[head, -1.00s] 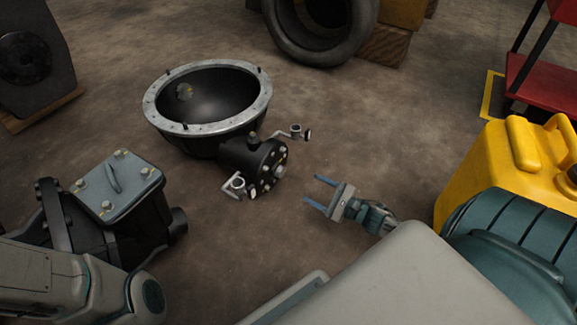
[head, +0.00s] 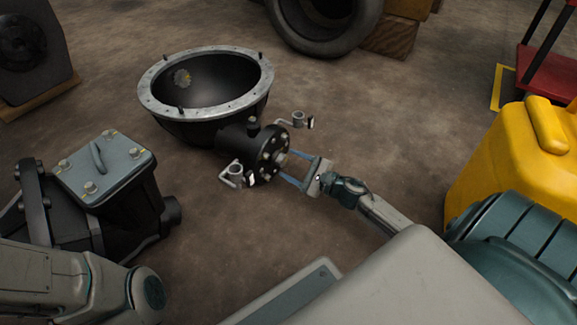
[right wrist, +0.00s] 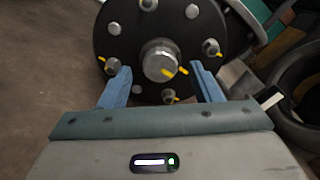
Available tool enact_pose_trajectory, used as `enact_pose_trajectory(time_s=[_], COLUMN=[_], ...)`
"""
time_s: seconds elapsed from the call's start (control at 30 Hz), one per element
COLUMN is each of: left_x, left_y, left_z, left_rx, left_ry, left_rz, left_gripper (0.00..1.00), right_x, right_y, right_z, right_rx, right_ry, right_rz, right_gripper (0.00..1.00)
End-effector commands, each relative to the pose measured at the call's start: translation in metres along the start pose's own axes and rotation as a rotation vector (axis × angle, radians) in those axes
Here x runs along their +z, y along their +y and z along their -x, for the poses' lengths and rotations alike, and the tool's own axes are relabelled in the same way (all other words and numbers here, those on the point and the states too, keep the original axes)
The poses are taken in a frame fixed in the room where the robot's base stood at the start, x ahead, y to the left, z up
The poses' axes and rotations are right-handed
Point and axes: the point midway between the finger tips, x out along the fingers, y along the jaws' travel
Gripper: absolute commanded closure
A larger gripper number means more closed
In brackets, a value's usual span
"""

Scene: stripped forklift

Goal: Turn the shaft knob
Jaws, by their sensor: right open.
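The shaft knob (right wrist: 160,61) is a short silver cylinder with a yellow mark, at the centre of a black round flange (right wrist: 111,22) ringed with bolts. In the head view the knob (head: 281,159) shows small on the flange end of the black housing. My right gripper (head: 293,168) is open, its two blue fingers pointing at the flange. In the right wrist view the fingers (right wrist: 160,82) stand to either side of and below the knob, with gaps on both sides. I cannot tell whether the fingertips touch the flange. My left gripper is out of view.
The housing joins a black bowl with a grey rim (head: 150,101). A grey-topped black unit (head: 105,165) stands at left, a yellow canister (head: 500,160) at right. Floor in front of the flange is clear.

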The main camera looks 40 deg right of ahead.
Motion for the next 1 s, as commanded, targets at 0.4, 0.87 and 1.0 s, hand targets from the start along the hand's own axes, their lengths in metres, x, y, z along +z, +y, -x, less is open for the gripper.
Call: enact_pose_trajectory(time_s=[0.4, 0.87, 1.0], left_x=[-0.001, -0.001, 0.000], left_y=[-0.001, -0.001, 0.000], left_z=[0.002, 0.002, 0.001], left_rx=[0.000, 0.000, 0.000], left_ry=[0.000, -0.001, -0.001], left_rz=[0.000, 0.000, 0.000], left_gripper=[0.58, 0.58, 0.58], right_x=[0.000, 0.000, 0.000], right_y=[0.000, 0.000, 0.000], right_z=[-0.017, -0.016, -0.016], right_rx=[0.001, 0.001, 0.001], right_ry=[0.001, 0.000, 0.000], right_rz=[0.000, -0.001, -0.017], right_gripper=[0.42, 0.87, 0.87])
